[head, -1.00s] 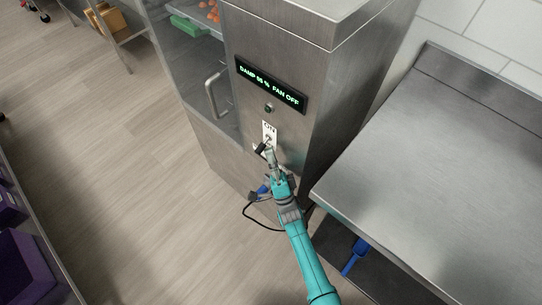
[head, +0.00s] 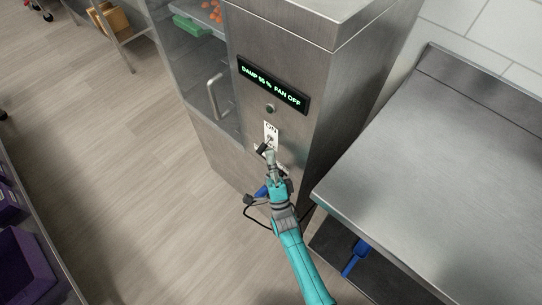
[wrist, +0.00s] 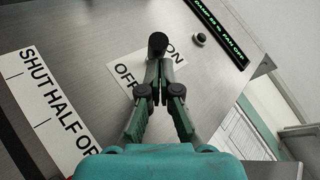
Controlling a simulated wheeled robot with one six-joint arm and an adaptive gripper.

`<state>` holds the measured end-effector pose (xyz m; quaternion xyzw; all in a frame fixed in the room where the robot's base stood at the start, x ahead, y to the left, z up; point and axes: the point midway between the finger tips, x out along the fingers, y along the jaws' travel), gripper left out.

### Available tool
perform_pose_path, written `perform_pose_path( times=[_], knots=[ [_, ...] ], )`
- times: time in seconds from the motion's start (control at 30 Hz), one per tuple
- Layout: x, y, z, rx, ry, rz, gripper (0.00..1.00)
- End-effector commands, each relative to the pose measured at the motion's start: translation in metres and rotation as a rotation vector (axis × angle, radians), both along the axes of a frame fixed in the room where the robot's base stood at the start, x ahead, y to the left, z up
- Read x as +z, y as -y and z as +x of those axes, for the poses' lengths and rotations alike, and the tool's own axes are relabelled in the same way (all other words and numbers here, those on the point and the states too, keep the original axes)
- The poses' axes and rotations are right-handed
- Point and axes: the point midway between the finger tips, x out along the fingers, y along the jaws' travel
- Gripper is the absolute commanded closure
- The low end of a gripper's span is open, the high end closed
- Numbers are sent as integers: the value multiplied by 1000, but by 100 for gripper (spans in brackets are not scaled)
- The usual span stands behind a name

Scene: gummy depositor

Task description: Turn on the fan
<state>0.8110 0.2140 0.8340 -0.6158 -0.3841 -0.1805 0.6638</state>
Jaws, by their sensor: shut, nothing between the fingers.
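The fan switch plate (head: 270,130), white with an ON label at its top, is on the steel cabinet's front panel; it also shows in the wrist view (wrist: 122,74) with ON and OFF labels. A dark switch lever (wrist: 157,42) sticks out at the plate, in line with my fingertips. My gripper (head: 268,152) is shut and empty at the lower part of the plate; in the wrist view its fingers (wrist: 159,66) meet just below the lever. I cannot tell whether they touch it. The display (head: 272,86) above reads DAMP 55 % FAN OFF.
A round dark button (head: 270,108) sits between display and plate. A SHUT HALF label (wrist: 58,112) is at left in the wrist view. The glass door's handle (head: 212,94) is left of the panel. A steel table (head: 450,160) stands right.

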Motion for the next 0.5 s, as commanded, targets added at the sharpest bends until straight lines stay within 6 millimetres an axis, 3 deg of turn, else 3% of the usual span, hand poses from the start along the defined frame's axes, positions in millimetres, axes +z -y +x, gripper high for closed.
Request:
perform_pose_path(
  times=[0.5],
  knots=[
    [13, -8, -8, 6, -229, 183, 100]
  ],
)
